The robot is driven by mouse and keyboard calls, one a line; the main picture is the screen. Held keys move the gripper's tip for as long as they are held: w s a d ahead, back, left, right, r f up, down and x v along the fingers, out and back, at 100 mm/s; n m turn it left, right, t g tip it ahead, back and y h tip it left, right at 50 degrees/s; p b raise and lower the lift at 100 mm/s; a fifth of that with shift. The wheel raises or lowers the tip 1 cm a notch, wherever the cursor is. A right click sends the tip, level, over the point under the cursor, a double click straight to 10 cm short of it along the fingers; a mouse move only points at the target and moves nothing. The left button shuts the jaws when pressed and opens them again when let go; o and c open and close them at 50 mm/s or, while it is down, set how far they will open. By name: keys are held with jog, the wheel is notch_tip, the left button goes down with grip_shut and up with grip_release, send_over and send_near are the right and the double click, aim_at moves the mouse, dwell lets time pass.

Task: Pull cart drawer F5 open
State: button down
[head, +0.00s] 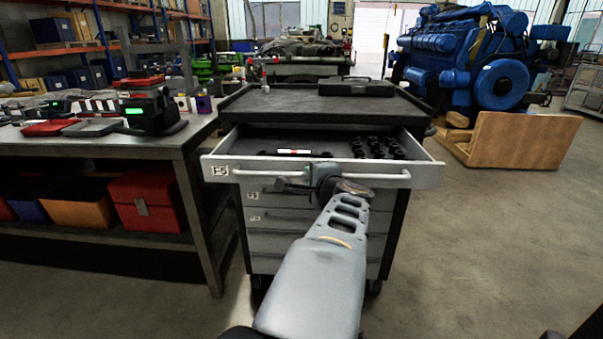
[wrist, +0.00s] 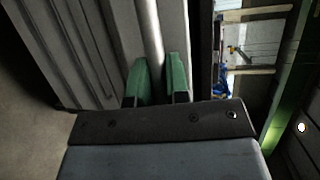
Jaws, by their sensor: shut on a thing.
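The top cart drawer (head: 424,176) of the grey tool cart (head: 300,100) stands pulled out toward me. A small label, probably F5, is at the left of its front. A pale bar handle (head: 378,176) runs across the front. My gripper (head: 318,176) is shut on this handle near its middle. In the wrist view the green fingers of my gripper (wrist: 158,82) sit on either side of the handle bar (wrist: 151,30). Inside the drawer are several dark socket-like pieces (head: 378,148) and a red-and-white item (head: 294,152).
A workbench (head: 185,145) with tools stands close at the left, with a red bin (head: 150,203) on its lower shelf. A black case (head: 356,87) lies on the cart top. A blue engine (head: 470,55) stands behind right. The floor at right is clear.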

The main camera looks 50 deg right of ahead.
jog(key=shift+s+a, duration=0.25)
jog(key=c, duration=1.4)
grip_release()
jog(key=p+v, duration=0.2)
jog(key=v, duration=1.1)
jog(key=shift+s+a+p, duration=0.25)
jog(key=shift+p, duration=0.05)
